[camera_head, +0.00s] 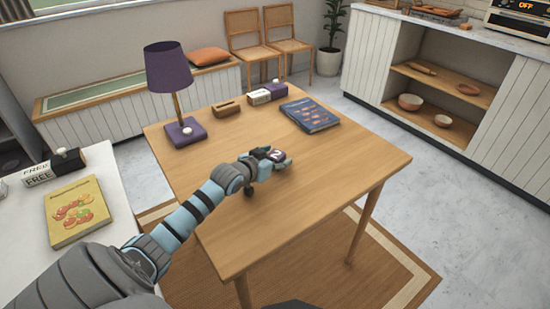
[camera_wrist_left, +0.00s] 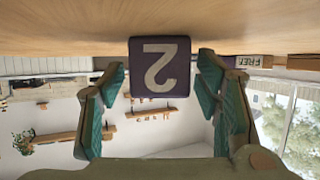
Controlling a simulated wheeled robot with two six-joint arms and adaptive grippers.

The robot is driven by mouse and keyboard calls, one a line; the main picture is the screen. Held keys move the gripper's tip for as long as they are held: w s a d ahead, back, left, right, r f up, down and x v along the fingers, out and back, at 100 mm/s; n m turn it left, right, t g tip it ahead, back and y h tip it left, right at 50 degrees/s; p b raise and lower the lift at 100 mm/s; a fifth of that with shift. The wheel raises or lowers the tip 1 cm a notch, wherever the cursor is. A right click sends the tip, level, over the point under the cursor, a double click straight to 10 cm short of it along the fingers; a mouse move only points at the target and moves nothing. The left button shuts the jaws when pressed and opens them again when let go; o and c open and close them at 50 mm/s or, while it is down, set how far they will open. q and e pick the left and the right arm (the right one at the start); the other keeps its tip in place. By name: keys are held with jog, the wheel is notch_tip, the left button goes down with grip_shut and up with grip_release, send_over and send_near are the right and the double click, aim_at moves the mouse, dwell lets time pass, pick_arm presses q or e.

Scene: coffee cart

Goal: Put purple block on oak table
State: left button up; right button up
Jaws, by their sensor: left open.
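The purple block (camera_wrist_left: 160,66), marked with a white 2, is between the spread fingers of my left gripper (camera_wrist_left: 158,84) in the left wrist view. A gap shows on each side of it, and it appears to rest on the wooden surface. In the head view the block (camera_head: 276,155) is small and partly hidden by my left gripper (camera_head: 274,161), which is low over the middle of the oak table (camera_head: 310,205). My right gripper is not in view.
A purple lamp (camera_head: 168,68) stands at the table's back left. A white counter (camera_head: 112,185) with a yellow book (camera_head: 77,212) is left. The table's front right is clear.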

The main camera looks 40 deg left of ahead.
pick_arm(q)
jog(key=shift+s+r, duration=0.2)
jog(key=shift+r, duration=0.05)
jog(key=p+v, duration=0.7)
jog(key=v, duration=0.4)
jog(key=shift+w+r, duration=0.1)
jog(key=shift+r, duration=0.1)
jog(key=shift+s+d, duration=0.1)
jog(key=shift+s, duration=0.25)
jog(key=shift+f, duration=0.1)
